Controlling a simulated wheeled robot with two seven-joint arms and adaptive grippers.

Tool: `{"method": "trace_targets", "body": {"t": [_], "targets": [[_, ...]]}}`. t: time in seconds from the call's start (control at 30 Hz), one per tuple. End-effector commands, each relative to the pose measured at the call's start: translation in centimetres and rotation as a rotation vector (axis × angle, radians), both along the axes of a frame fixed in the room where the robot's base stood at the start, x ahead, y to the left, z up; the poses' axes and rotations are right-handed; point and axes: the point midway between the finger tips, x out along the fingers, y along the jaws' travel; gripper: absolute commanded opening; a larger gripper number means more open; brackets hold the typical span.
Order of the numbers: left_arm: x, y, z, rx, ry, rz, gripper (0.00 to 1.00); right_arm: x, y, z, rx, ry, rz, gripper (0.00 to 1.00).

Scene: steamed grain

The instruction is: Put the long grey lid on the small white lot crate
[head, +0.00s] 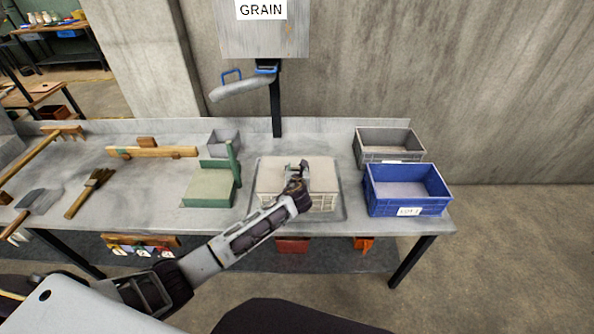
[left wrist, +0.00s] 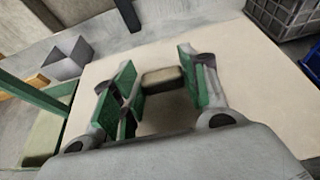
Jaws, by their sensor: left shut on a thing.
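The long lid (head: 275,170), pale beige-grey, lies flat over the small white lot crate (head: 325,203), whose slatted front wall shows below it. Whether the lid's rim rests fully on the crate I cannot tell. My left gripper (head: 298,168) is over the middle of the lid, with part of the lid hidden behind it. The lid's broad surface (left wrist: 245,85) fills most of that view. My right gripper is not in view.
A blue crate (head: 409,193) and a grey crate (head: 389,142) stand to the right. A green stand (head: 209,188) and a small grey bin (head: 224,141) are close on the left. A post with a curved grey chute (head: 240,89) rises behind. Hand tools lie further left.

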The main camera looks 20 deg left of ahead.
Motion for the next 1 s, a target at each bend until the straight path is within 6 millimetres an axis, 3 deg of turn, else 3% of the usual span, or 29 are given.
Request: {"method": "trace_targets", "body": {"t": [0.27, 0.3, 0.5, 1.0], "targets": [[-0.04, -0.02, -0.12, -0.001, 0.001, -0.001, 0.08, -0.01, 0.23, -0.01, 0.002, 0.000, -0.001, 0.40], [-0.04, -0.02, -0.14, -0.001, 0.002, -0.001, 0.45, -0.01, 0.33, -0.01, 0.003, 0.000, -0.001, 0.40], [-0.07, -0.01, -0.19, 0.000, 0.002, 0.000, 0.69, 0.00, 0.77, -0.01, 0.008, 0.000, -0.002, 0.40], [-0.40, -0.11, -0.16, 0.000, 0.004, 0.000, 0.69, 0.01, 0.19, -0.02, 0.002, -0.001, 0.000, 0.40]]}}
